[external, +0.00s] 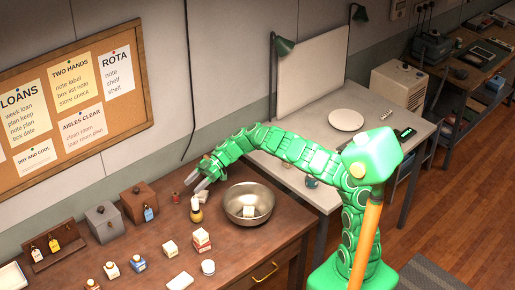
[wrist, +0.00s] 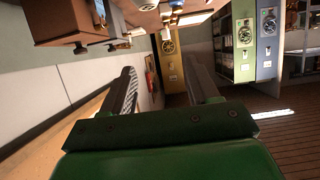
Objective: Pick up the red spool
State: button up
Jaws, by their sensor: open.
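A small dark red thing (external: 176,198), which looks like the red spool, stands on the brown wooden table near the wall. It is too small to make out in detail. My gripper (external: 194,184) is open above the table, just up and right of it in the external view, with nothing seen between the fingers. In the wrist view my gripper (wrist: 162,74) shows two dark fingers spread apart. A small red patch shows between them there; I cannot tell whether it is the spool.
A metal bowl (external: 263,207) with a cream block inside stands right of my gripper. A gold-brown bottle (external: 196,215) stands just below it. Wooden and grey boxes (external: 105,222) stand left along the wall. Small boxes and bottles are spread over the front of the table.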

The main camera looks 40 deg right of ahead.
jog(key=w+d+r+n+t, duration=0.15)
jog(key=w+n, duration=0.55)
jog(key=n, duration=1)
jog(key=n+t, duration=0.2)
jog(key=n, duration=1.4)
send_over(172, 202)
jog(key=s+d, duration=0.2)
jog(key=d, duration=0.5)
jog(key=shift+h, duration=0.3)
jog(key=f, duration=1.7)
jog(key=shift+s+a, duration=0.15)
jog(key=shift+a, duration=0.1)
jog(key=shift+x, duration=3.9)
jog(key=shift+r, duration=0.1)
